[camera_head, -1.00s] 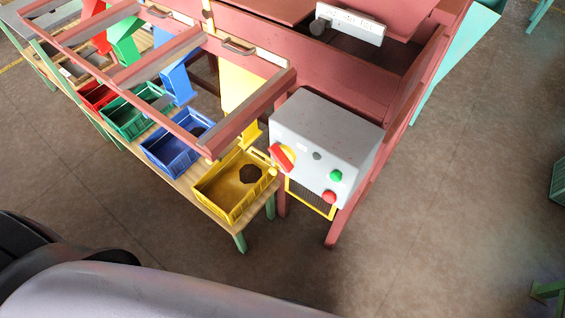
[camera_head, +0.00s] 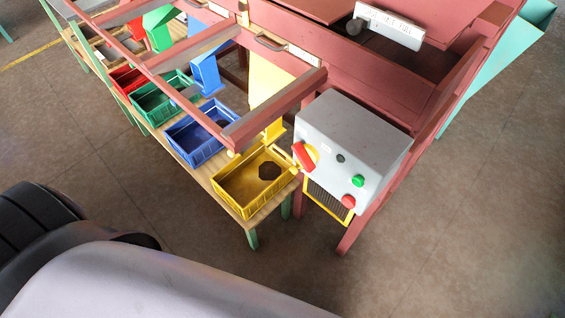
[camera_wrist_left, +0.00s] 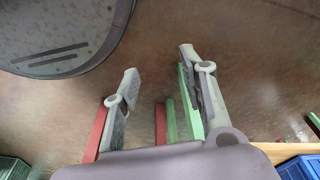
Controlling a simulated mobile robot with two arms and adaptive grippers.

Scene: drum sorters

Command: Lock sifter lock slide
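The sifter is a reddish machine frame (camera_head: 342,75) at the upper middle and right of the head view. My left gripper (camera_wrist_left: 158,88) shows only in the left wrist view. Its two fingers are apart with nothing between them, above the floor and away from the plate. My right gripper is in neither view.
A grey control box (camera_head: 352,140) with a red switch and buttons juts out at the sifter's near end. Yellow (camera_head: 240,206), blue (camera_head: 190,155), green (camera_head: 150,112) and red bins stand on a low wooden table. Open floor lies in front and at right.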

